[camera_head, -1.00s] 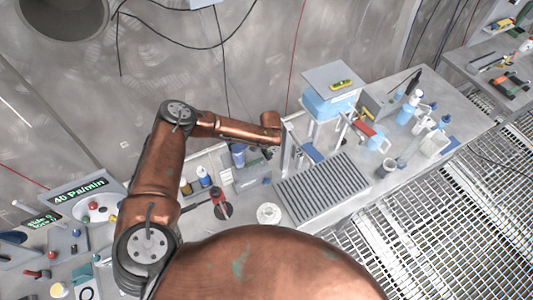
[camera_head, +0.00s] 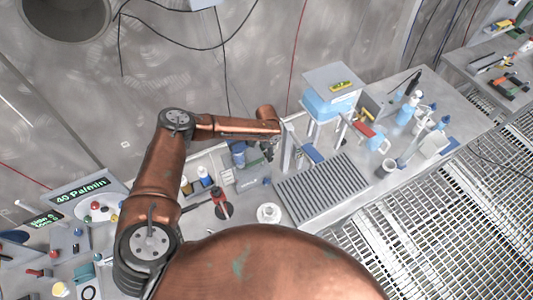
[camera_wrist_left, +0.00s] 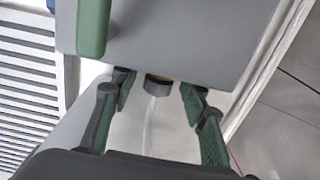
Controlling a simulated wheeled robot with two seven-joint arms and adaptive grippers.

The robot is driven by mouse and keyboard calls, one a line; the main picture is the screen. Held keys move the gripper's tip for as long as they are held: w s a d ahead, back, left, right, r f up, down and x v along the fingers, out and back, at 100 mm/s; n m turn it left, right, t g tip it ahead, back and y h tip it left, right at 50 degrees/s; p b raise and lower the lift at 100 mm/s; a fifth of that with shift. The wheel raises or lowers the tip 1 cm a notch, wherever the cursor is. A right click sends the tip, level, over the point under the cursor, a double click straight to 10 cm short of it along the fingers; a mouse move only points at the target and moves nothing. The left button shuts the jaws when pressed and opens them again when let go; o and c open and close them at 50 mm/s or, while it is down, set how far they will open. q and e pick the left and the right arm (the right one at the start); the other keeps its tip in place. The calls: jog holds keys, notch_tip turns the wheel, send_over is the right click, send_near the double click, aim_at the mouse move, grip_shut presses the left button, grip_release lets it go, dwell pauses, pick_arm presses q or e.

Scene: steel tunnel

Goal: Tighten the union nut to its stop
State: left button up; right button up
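In the left wrist view, a dark grey nut (camera_wrist_left: 158,84) with a yellowish band at its top sits under the lower edge of a grey block (camera_wrist_left: 165,35). It seems to be the union nut. A thin pale tube (camera_wrist_left: 150,125) runs down from it. My left gripper (camera_wrist_left: 156,88) is open, with one green-padded finger on each side of the nut and a gap on both sides. In the head view my left gripper (camera_head: 267,150) is small and partly hidden beside the upright posts; the nut cannot be made out there. My right gripper is not in view.
A green handle-like part (camera_wrist_left: 93,25) stands close to the fingers in the wrist view. In the head view, a slotted grey tray (camera_head: 322,190) lies right of the gripper, with a blue container (camera_head: 330,103) behind. Small bottles (camera_head: 205,176) stand left of the gripper.

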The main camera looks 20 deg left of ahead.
pick_arm(q)
notch_tip(320, 180, up, 12)
jog(key=shift+s+d, duration=0.15)
dwell(0.6)
